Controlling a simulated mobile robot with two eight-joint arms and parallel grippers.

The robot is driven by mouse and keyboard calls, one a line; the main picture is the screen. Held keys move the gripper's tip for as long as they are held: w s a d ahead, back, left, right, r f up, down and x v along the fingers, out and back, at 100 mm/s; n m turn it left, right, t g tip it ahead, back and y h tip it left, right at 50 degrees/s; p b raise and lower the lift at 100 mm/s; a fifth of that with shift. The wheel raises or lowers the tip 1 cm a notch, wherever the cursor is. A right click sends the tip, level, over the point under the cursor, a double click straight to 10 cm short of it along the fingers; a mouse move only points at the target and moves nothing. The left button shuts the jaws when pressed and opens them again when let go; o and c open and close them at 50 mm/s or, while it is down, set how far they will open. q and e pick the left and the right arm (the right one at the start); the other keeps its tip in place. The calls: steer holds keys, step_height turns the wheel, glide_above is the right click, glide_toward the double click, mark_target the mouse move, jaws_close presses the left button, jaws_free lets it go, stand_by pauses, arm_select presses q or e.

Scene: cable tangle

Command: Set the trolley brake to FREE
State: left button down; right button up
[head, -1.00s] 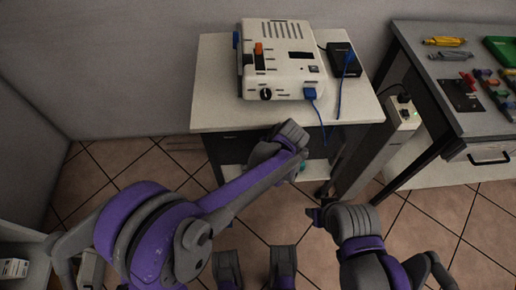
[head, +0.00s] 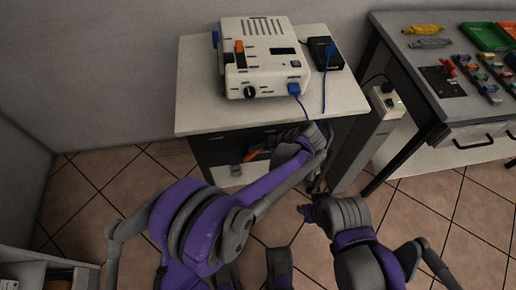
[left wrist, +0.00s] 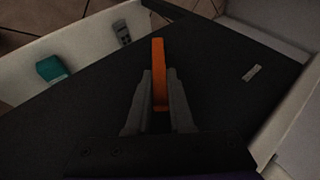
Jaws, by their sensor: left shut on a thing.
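The trolley (head: 200,112) has a white top and a dark front. An orange lever (head: 258,155), which looks like the brake lever, shows low at its front, partly hidden by my left gripper (head: 268,152). In the left wrist view the orange lever (left wrist: 159,60) stands upright between the two grey fingers of my left gripper (left wrist: 159,78), which are shut on it. A small pale label (left wrist: 251,73) lies to its right on the dark panel; I cannot read it. My right gripper (head: 306,212) hangs in front of the trolley, apart from it; its fingers are unclear.
A white device (head: 262,62) with blue cables and a black box (head: 325,53) stand on the trolley. A workbench (head: 455,103) with trays and parts is at the right. A teal item (left wrist: 51,69) and a grey item (left wrist: 122,32) lie beside the dark panel in a pale compartment.

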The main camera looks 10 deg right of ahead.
arm_select(q)
steer(key=shift+f, duration=0.1)
steer(key=c, duration=0.8)
jaws_free()
steer(key=p+v, duration=0.2)
steer(key=v, duration=0.9)
steer(key=shift+a, duration=0.1)
